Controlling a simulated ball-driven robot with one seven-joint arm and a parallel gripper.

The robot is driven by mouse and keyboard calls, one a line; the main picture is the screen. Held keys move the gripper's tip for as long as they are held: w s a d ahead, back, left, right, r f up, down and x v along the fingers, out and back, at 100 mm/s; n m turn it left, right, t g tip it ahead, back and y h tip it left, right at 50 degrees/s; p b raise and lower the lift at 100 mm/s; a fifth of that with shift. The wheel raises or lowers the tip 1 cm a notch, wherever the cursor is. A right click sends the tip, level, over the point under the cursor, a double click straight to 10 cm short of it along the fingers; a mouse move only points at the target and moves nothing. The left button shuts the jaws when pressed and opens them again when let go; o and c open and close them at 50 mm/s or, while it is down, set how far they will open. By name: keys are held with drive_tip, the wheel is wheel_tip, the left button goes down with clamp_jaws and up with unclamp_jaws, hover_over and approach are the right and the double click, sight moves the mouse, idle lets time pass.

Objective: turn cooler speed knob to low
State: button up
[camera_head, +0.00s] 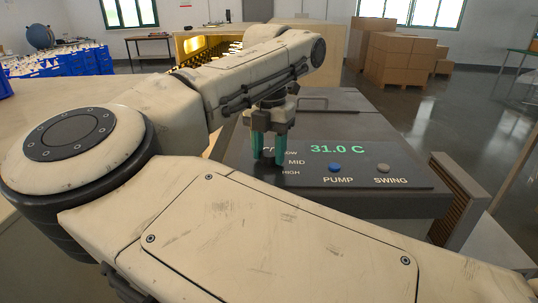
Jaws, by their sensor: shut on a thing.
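The cooler (340,106) is a dark grey box with a sloped black control panel (405,170). The panel reads 31.0 C in green and has labels ending in OW, then MID and HIGH, one below the other. My gripper (267,158) points down at the left part of the panel, just left of these labels. Its teal fingers are shut on the speed knob, which shows only as a small dark part between and below the fingertips. The knob's pointer is hidden, so its setting cannot be read.
A blue PUMP button (334,167) and a grey SWING button (383,168) sit right of the labels. A brown louvred panel (452,195) stands at the cooler's right. Blue crates (85,60) and stacked cardboard boxes (400,58) are farther back. My arm covers much of the foreground.

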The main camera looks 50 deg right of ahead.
sight(268, 153)
drive_tip(key=m+b, duration=0.1)
drive_tip(key=m, duration=0.2)
drive_tip(key=shift+w+b, duration=0.1)
drive_tip(key=shift+b, duration=0.25)
drive_tip(key=shift+m+b, duration=0.45)
drive_tip(key=shift+m, duration=1.15)
drive_tip(key=shift+r, duration=0.1)
drive_tip(key=o, duration=1.1)
drive_tip(key=shift+c, duration=0.2)
wheel_tip(268, 153, up, 11)
